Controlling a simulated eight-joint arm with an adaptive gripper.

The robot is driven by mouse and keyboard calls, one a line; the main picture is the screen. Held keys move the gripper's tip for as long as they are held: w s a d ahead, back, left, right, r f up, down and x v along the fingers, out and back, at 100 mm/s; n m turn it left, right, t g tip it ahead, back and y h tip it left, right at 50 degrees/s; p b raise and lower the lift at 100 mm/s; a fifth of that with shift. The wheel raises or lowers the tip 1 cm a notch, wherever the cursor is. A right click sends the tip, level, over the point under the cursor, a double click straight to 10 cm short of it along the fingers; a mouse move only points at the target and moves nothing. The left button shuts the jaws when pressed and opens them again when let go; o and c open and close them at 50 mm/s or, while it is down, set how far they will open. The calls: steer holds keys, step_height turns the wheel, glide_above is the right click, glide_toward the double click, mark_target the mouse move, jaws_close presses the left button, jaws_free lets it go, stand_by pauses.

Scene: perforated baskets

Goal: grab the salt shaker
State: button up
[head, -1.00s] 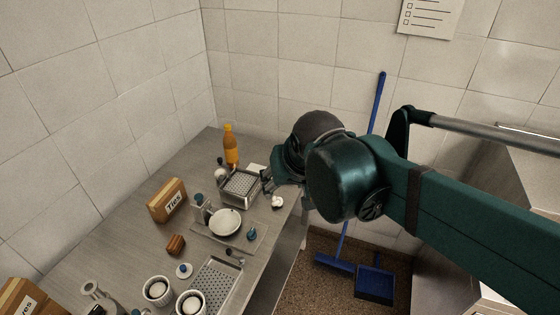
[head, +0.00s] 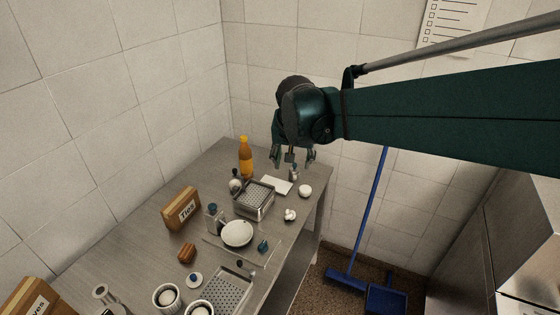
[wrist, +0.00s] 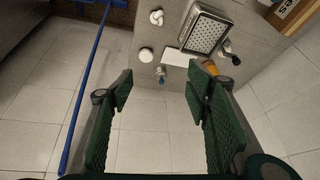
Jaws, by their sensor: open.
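A small shaker-like item (head: 294,173) with a bluish top stands at the far right corner of the table; in the wrist view the same small item (wrist: 161,74) shows between the fingertips. A second container (head: 214,218), glassy with a dark top, stands by the white bowl. I cannot tell for certain which is the salt shaker. My gripper (head: 293,157) points down over the far corner, open and empty, apparently above the small item. In the wrist view my gripper (wrist: 160,83) has its green fingers spread wide on either side of it.
A perforated metal basket (head: 254,199), a white card (head: 277,186), an orange bottle (head: 246,157) and white round items (head: 305,191) sit close by. The table edge and floor are right of the gripper, with a blue broom (head: 365,220).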

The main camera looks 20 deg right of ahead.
steer(key=w+d+f+m+g+h, duration=0.15)
steer(key=w+f, duration=0.25)
steer(key=w, duration=0.4)
steer(key=w+d+f+m, duration=0.3)
steer(key=w+f, duration=0.1)
steer(key=w, duration=0.3)
steer(key=m+g, duration=0.2)
steer(key=m, duration=0.2)
glide_above(294, 168)
steer(key=s+a, duration=0.1)
steer(key=a, duration=0.1)
steer(key=shift+t+h, duration=0.25)
steer(key=shift+h, duration=0.2)
steer(key=f, duration=1.4)
steer(key=shift+a+f, duration=0.1)
steer(key=shift+a, duration=0.1)
steer(key=shift+w+d+f, duration=0.2)
steer(key=shift+w+f, duration=0.1)
steer(key=shift+f, duration=0.25)
steer(key=shift+x, duration=1.3)
steer(key=shift+x, duration=2.6)
steer(key=shift+s, duration=0.1)
